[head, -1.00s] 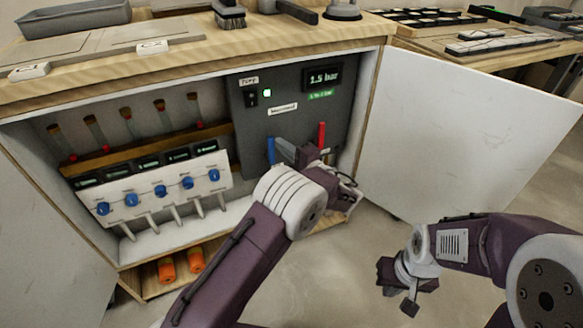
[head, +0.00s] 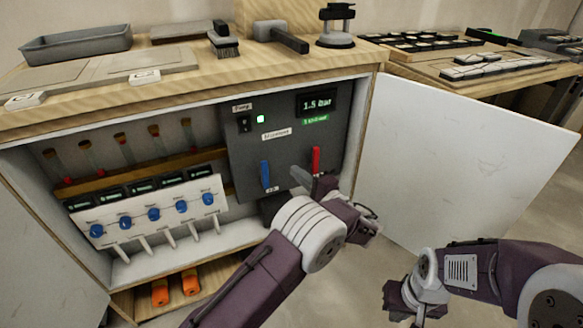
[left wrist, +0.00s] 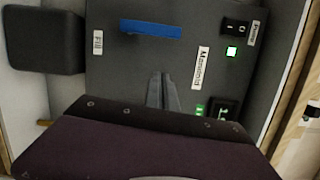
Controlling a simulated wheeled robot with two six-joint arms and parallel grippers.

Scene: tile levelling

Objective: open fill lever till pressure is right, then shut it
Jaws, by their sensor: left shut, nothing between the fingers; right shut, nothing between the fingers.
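The blue fill lever (head: 265,174) stands upright on the dark pump panel (head: 255,140). It also shows in the left wrist view (left wrist: 150,28) beside a FILL label (left wrist: 98,42). The pressure display (head: 316,103) reads 1.5 bar, with small green text below it. A red lever (head: 316,160) stands upright to the right. My left gripper (head: 297,175) is shut and empty, between the two levers. In the left wrist view its fingertips (left wrist: 160,80) are apart from the blue lever. My right gripper (head: 398,300) is shut and empty, low in front of the open door.
The pump switch (head: 244,124) has a lit green lamp (head: 260,119). Left of the panel is a white manifold (head: 155,210) with several blue knobs. The white cabinet door (head: 460,150) is open at the right. Tools stand on the worktop above.

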